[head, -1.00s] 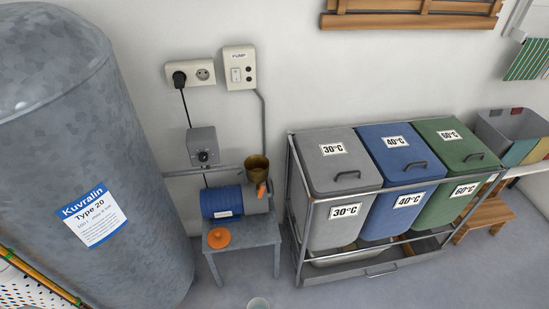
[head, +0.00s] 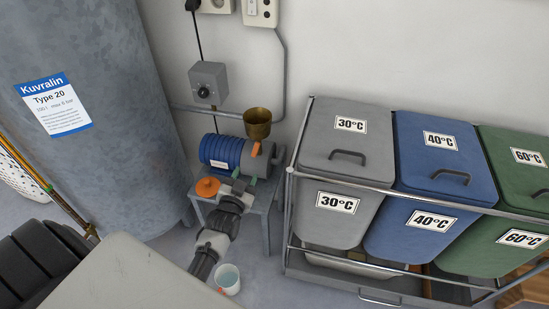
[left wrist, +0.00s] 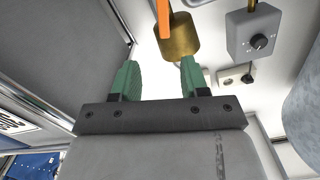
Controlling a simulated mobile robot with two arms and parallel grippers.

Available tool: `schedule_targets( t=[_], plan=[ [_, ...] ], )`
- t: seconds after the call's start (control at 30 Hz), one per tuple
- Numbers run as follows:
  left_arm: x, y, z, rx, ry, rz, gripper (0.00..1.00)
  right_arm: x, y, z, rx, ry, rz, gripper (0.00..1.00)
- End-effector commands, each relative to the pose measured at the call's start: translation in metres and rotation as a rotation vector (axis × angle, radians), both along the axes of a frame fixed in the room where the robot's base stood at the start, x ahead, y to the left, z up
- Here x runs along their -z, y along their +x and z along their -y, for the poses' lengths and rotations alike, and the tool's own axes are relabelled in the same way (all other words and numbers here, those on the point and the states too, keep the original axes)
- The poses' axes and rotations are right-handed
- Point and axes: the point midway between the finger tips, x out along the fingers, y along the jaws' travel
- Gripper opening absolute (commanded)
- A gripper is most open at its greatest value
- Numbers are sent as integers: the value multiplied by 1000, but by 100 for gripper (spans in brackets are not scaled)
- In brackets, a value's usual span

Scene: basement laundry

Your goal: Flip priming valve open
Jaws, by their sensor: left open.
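The priming valve shows as a small orange lever (head: 256,149) on the grey pump head, just below the brass funnel (head: 257,122). The blue ribbed pump motor (head: 221,152) lies to its left. My left gripper (head: 244,178) is open and empty, in front of the pump and below the lever, apart from it. In the left wrist view its green fingers (left wrist: 159,72) stand wide apart. The orange lever (left wrist: 163,18) and brass funnel (left wrist: 177,38) show beyond them, at the top. The lever's lower mounting is hidden there. My right gripper is not in view.
The pump stands on a small grey table (head: 268,205) with an orange cap (head: 208,187) on it. A cup (head: 228,278) stands on the floor in front. A big grey tank (head: 100,130) is left; a bin rack (head: 291,200) is close on the right. A control box (head: 208,84) hangs behind.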

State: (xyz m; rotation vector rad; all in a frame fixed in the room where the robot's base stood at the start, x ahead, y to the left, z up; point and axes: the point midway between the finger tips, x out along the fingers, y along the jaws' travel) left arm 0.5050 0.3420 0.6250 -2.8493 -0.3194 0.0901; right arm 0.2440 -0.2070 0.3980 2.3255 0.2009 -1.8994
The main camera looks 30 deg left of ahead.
Motion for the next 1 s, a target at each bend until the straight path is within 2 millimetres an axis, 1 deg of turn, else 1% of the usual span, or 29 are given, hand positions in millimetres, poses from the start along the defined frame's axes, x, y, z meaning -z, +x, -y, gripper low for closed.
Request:
schedule_targets(
  t=[0.1,0.17,0.27,0.5,0.7,0.83,1.0],
  plan=[
    [-10,5,-5,-10,11,33,45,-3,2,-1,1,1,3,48],
    [-10,10,-6,-10,11,35,45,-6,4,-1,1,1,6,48],
    [-10,24,-9,-9,10,35,45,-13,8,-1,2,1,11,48],
    [-9,70,-20,-9,11,33,45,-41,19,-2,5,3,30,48],
    [-9,97,-26,-8,11,31,45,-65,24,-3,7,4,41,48],
    [-9,105,-28,-8,9,30,45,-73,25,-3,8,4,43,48],
    [-9,107,-29,-8,9,29,45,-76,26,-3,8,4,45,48]
  ],
)
